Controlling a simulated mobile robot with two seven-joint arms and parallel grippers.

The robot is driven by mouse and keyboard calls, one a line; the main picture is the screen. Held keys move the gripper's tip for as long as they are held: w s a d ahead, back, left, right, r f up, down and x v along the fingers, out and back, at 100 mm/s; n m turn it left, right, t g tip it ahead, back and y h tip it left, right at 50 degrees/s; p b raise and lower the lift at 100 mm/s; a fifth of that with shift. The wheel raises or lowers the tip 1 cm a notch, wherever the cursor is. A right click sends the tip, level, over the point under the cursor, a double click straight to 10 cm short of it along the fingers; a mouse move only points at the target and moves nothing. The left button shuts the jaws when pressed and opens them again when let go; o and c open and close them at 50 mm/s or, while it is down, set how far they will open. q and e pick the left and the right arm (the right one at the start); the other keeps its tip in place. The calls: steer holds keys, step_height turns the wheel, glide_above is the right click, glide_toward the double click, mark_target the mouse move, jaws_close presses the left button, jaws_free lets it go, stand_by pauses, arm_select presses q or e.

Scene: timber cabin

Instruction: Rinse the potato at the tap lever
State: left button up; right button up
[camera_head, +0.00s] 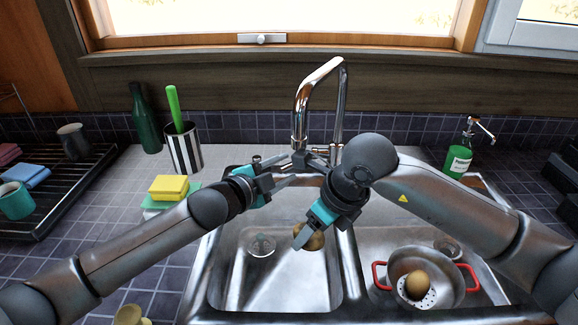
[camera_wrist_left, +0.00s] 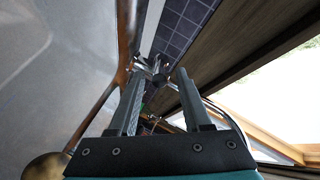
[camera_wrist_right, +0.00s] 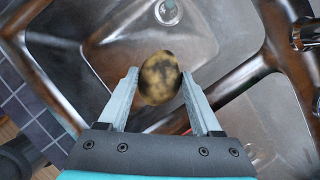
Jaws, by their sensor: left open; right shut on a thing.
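A potato (camera_wrist_right: 158,78), brown with dark smudges, is held between the fingertips of my right gripper (camera_wrist_right: 160,100). In the head view the potato (camera_head: 313,238) hangs over the left basin of the sink (camera_head: 275,285), below the tap and partly covered by the gripper. My left gripper (camera_head: 306,166) is open at the base of the chrome tap (camera_head: 302,105). In the left wrist view the tap's metal parts (camera_wrist_left: 150,68) lie beyond and between the open fingertips. The lever is hard to make out, and I cannot tell whether the fingers touch it. I see no clear water stream.
A red-handled colander (camera_head: 448,292) with another potato (camera_head: 419,284) stands in the right basin. Sponges (camera_head: 168,188), a striped holder (camera_head: 185,150) and a green bottle (camera_head: 145,120) stand left of the sink. A soap dispenser (camera_head: 457,160) is behind the right basin.

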arm_select(q)
steer(key=shift+x, duration=1.2)
jaws_close()
stand_by(0.7)
